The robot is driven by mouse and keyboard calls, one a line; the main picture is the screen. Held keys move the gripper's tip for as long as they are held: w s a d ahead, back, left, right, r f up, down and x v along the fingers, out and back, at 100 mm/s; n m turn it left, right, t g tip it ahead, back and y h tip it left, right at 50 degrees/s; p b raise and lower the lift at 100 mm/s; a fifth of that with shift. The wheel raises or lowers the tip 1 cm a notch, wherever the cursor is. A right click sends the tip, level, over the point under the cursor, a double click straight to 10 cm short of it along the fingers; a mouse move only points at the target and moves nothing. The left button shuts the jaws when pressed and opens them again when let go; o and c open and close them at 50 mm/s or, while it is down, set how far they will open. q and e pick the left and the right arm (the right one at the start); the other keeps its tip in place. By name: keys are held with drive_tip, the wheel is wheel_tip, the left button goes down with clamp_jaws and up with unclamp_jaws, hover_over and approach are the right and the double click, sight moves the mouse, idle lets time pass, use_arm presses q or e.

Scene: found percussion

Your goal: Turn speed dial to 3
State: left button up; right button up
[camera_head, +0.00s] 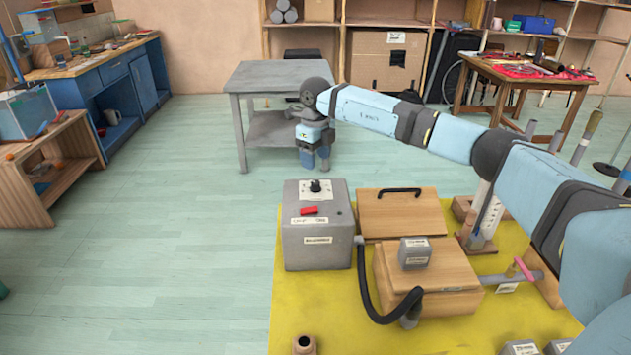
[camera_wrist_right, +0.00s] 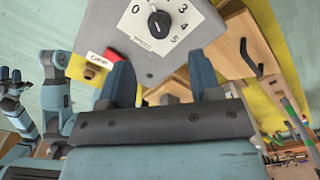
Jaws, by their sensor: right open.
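The speed dial (camera_head: 315,186) is a black knob on a white plate atop a grey box (camera_head: 318,250). In the right wrist view the dial (camera_wrist_right: 159,23) shows near the top edge, with 0 at its left and 3, 4 and 5 at its right. A white mark shows near the knob's upper edge; the number it points to is not clear. My right gripper (camera_head: 316,165) appears above and behind the box in the head view. Its two dark fingers (camera_wrist_right: 160,78) are apart and empty, clear of the dial. My left gripper (camera_wrist_right: 12,84) shows small at the left edge; its opening is unclear.
A red switch (camera_head: 308,211) sits on the box in front of the dial. A wooden box with a black handle (camera_head: 400,191) stands to the right. A black hose (camera_head: 372,300) curves from the grey box. A grey table (camera_head: 275,75) stands behind; floor at left is clear.

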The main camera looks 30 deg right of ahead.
sight(315, 182)
wheel_tip(315, 182, down, 6)
drive_tip(key=shift+f, duration=0.85)
use_arm(q)
drive_tip(key=shift+d+f, duration=0.1)
drive_tip(key=shift+d, duration=0.25)
use_arm(e)
drive_tip(key=shift+c, duration=0.7)
drive_tip(key=c, duration=0.8)
use_arm(q)
drive_tip(key=shift+a, duration=0.25)
